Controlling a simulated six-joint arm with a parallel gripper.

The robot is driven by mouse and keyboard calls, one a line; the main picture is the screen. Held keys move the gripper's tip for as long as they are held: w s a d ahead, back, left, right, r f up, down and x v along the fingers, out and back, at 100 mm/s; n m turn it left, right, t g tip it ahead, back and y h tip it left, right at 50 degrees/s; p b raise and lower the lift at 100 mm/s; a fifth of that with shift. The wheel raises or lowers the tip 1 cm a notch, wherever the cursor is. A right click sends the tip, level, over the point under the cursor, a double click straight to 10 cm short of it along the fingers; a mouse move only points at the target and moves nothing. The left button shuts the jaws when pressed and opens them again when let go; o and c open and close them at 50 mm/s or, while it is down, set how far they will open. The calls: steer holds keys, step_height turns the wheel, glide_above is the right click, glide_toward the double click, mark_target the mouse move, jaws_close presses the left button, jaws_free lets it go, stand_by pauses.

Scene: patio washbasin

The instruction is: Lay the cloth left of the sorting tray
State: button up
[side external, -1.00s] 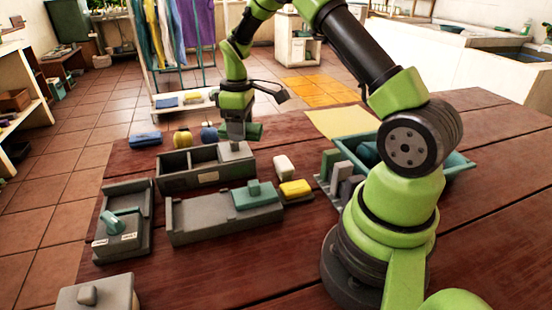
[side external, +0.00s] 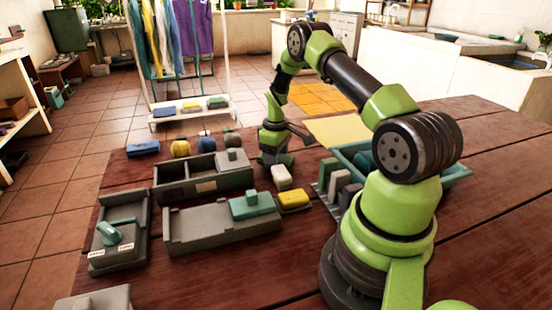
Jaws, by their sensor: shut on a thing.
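My gripper (side external: 275,160) is low over the table, behind the white block (side external: 281,177) and right of the grey compartment box (side external: 172,192). It is shut on a dark greenish thing (side external: 286,159), likely the cloth, mostly hidden by the fingers. I cannot tell whether that thing touches the table. Which piece is the sorting tray is not certain; the compartment box has open compartments and a small pale label. A long shallow grey tray (side external: 205,224) lies in front of it, with a teal block (side external: 250,205) at its right end.
A yellow block (side external: 293,199) lies close by. A teal bin (side external: 455,172) and a rack of upright slabs (side external: 345,180) stand to the right. A blue folded piece (side external: 143,148) and several round items (side external: 206,141) line the far edge. A yellow sheet (side external: 335,129) lies behind.

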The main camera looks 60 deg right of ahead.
steer(key=shift+f, duration=0.3)
steer(key=shift+f, duration=0.15)
steer(key=o, duration=0.6)
step_height(320, 180, up, 13)
steer(key=a+r+m+t, duration=0.1)
steer(key=a+r+t, duration=0.1)
steer(key=a+r, duration=0.9)
steer(key=s+a+r+m+t, duration=0.1)
steer(key=s+a+r, duration=0.1)
steer(key=s+a, duration=0.3)
steer(key=s+a+r+m+t+y, duration=0.1)
steer(key=s+a+r+t, duration=0.1)
steer(key=s+a, duration=0.3)
steer(key=s+a+r+m+t+y, duration=0.1)
steer(key=s+a+r+t, duration=0.1)
steer(key=s+a, duration=0.3)
steer(key=shift+s+a+r, duration=0.2)
steer(key=shift+a+r, duration=0.3)
steer(key=shift+a, duration=0.3)
